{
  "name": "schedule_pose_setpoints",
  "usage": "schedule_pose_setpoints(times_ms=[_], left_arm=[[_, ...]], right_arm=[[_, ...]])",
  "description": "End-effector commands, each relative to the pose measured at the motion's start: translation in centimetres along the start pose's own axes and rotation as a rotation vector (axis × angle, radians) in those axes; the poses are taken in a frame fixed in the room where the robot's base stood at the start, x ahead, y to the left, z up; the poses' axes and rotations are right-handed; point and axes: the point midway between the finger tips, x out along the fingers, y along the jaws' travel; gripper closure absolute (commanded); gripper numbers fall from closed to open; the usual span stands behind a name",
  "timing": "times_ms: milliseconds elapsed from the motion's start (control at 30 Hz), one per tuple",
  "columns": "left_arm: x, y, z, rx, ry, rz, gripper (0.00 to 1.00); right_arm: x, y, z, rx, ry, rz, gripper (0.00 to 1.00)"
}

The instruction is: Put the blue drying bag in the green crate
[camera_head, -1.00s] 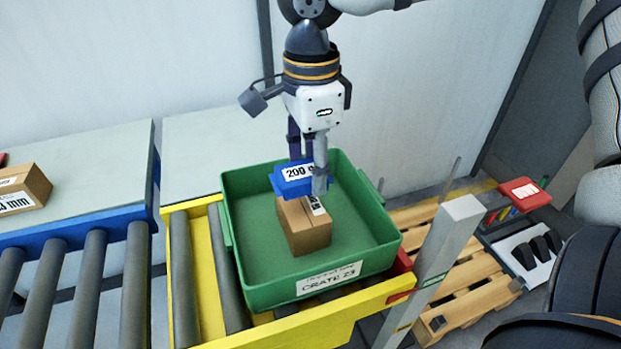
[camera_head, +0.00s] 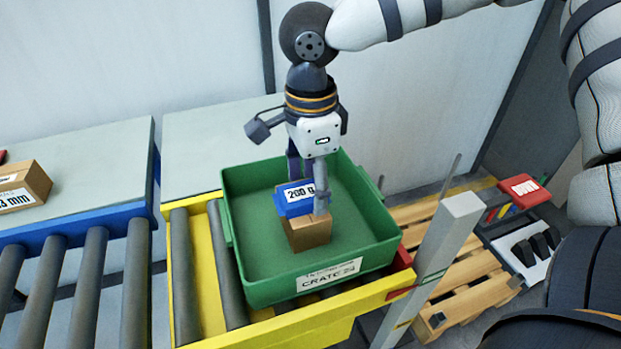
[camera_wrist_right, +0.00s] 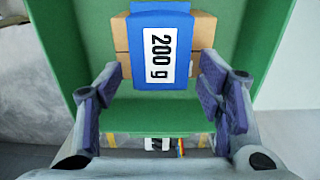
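The blue drying bag (camera_head: 295,198), labelled 200 g, lies on top of a brown carton (camera_head: 308,236) inside the green crate (camera_head: 262,285). The bag also shows in the right wrist view (camera_wrist_right: 160,92), with the carton (camera_wrist_right: 204,30) beneath it. My right gripper (camera_head: 307,190) points down into the crate over the bag. In the wrist view its fingers (camera_wrist_right: 162,80) stand apart on either side of the bag, with narrow gaps visible, so it looks open. My left gripper is not in view.
The crate stands on a yellow-framed roller conveyor (camera_head: 190,275). A grey post (camera_head: 432,265) rises close to its right. Another carton (camera_head: 24,186) lies on the grey table at left. A wooden pallet (camera_head: 465,285) and a red box (camera_head: 524,191) are at right.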

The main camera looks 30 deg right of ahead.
Motion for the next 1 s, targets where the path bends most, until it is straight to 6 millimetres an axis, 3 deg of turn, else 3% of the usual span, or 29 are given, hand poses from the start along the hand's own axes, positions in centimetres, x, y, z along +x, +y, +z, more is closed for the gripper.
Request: schedule_pose_setpoints(times_ms=[333,700,833,1000], left_arm=[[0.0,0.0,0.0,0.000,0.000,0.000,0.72],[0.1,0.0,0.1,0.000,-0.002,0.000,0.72],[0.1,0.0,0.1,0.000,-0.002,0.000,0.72],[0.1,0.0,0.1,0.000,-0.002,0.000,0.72]], right_arm=[[-0.7,0.0,0.0,0.001,0.000,-0.001,0.35],[-10.3,-0.1,0.0,0.001,-0.002,-0.003,0.35],[-12.4,-0.1,0.0,0.001,0.000,-0.001,0.35],[-13.3,0.0,0.0,0.000,0.001,0.001,0.35]])
